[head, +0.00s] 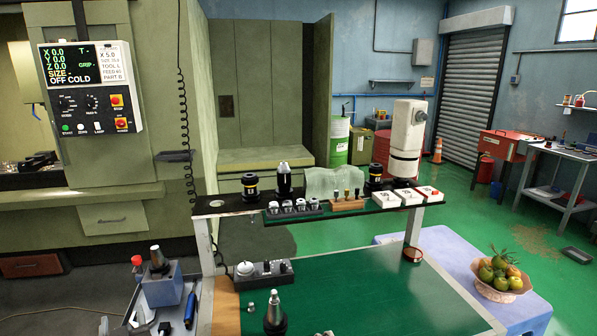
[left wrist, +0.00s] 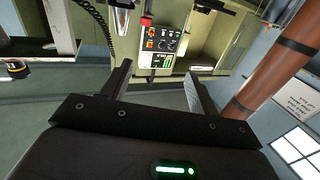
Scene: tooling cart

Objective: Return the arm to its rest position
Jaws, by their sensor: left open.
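My left gripper (left wrist: 156,80) shows in the left wrist view. Its two dark fingers stand apart with nothing between them, so it is open and empty. Behind the gap, at a distance, is the machine's control panel (left wrist: 160,47), which also shows in the head view (head: 91,88) at the upper left. I cannot make out either gripper in the head view. My right gripper is in neither view.
The cart's green top (head: 385,290) bears a tapered tool holder (head: 275,315). Above it, a raised shelf (head: 230,207) carries holders, small tools and white boxes (head: 386,198). A fruit bowl (head: 500,285) stands on a bluish table at right. Green floor (head: 455,220) is open behind.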

